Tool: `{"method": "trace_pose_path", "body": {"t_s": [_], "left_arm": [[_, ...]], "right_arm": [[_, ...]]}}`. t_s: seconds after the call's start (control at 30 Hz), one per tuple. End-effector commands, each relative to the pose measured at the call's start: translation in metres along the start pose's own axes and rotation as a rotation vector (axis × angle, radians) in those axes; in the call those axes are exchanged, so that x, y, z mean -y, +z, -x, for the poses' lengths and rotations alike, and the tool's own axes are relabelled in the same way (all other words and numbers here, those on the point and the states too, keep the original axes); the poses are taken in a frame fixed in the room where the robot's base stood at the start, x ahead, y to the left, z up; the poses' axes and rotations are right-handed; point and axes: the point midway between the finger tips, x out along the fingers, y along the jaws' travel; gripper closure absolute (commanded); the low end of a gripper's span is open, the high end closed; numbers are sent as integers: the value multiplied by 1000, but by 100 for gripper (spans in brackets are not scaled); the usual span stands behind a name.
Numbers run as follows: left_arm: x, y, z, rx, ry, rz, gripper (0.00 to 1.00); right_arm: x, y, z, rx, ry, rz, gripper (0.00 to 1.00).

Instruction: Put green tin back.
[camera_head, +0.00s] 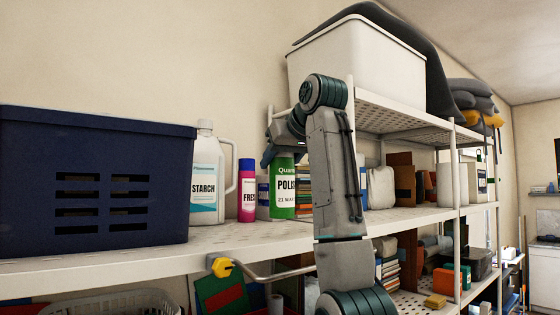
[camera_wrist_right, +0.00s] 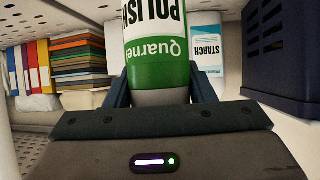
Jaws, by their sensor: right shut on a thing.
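The green tin (camera_head: 283,187), with a white POLISH label, stands upright at the middle shelf, just right of a pink and purple spray can. My right gripper (camera_head: 281,150) comes down over its top and is shut on it. In the right wrist view the green tin (camera_wrist_right: 157,48) sits between the two dark fingers (camera_wrist_right: 160,88), its label upside down. Its base is at shelf height; I cannot tell whether it touches the shelf. My right arm hides what is directly right of the tin. My left gripper is not in view.
The pink and purple can (camera_head: 247,192), a white STARCH jug (camera_head: 206,180) and a dark blue crate (camera_head: 95,185) stand left of the tin. Books (camera_head: 303,178) are close behind. A white bin (camera_head: 358,58) is on the shelf above. Bare shelf (camera_head: 235,236) lies in front.

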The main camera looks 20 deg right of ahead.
Motion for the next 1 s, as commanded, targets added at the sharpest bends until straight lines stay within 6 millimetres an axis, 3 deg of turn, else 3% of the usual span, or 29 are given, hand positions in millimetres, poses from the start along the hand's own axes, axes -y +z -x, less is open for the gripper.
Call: {"method": "trace_pose_path", "body": {"t_s": [0.03, 0.1, 0.47, 0.7, 1.0], "left_arm": [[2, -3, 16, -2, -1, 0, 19], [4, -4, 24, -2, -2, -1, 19], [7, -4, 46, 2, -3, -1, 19], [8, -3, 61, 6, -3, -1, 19], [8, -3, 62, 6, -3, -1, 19]], "right_arm": [[-7, -11, -8, 5, 1, -2, 100], [-13, -16, -20, 5, 0, -2, 100], [-30, -28, -50, 3, 1, -2, 100], [-29, -3, -66, 0, 1, -1, 100], [-29, 6, -70, -1, 1, 0, 100]]}}
